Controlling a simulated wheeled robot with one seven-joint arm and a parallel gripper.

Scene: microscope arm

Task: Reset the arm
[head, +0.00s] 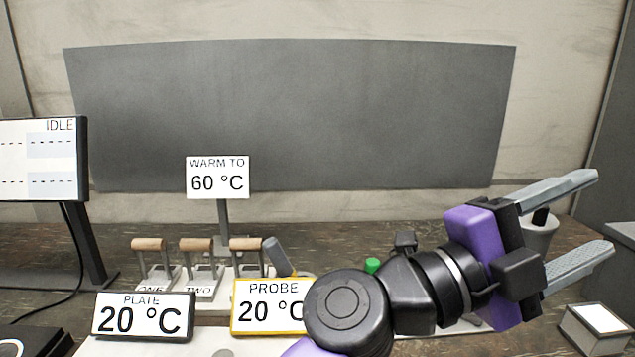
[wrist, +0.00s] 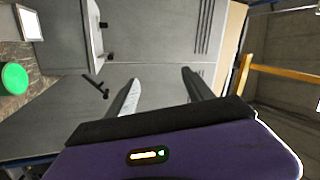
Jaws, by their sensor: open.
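My gripper (head: 585,218) is open and empty, raised at the right of the head view with its two grey fingers pointing right. Its fingers (wrist: 160,90) also show apart in the wrist view, with nothing between them. My purple and black arm crosses the lower right of the head view and hides part of the bench. A green knob or cap (head: 372,265) shows just behind my arm. No microscope can be made out for certain in either view.
Wooden-handled levers (head: 195,246) stand behind a plate display (head: 143,317) and a probe display (head: 268,305), both at 20 °C. A sign (head: 218,178) reads "WARM TO 60 °C". An idle monitor (head: 42,160) stands left. A grey cup (head: 540,235) and small box (head: 597,325) stand right.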

